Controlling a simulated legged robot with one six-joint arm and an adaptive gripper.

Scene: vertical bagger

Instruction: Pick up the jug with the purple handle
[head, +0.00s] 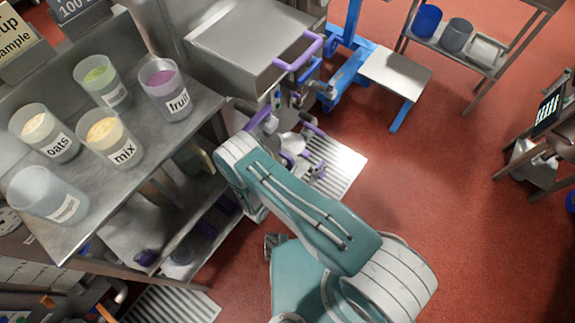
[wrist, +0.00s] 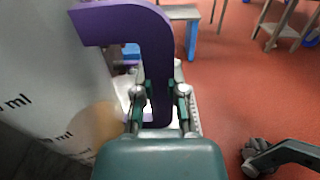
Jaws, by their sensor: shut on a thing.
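In the wrist view, my gripper (wrist: 160,88) is shut on a thick, angular purple handle (wrist: 130,22), with a finger on each side of its upright part. The jug (wrist: 60,75) fills the left of that view, a pale see-through body with dark "ml" markings. A blurred tan patch shows low on its wall. Its base is not clearly visible, so I cannot tell whether it is lifted. In the head view my own arm hides the gripper, and I cannot make out the held jug there.
Labelled cups, such as the fruit cup (head: 168,92) and mix cup (head: 110,138), stand on the metal shelf top (head: 185,130). Purple parts (head: 205,228) show on the shelf below. A steel machine (head: 255,45) stands behind. Red floor (head: 460,190) is clear at right.

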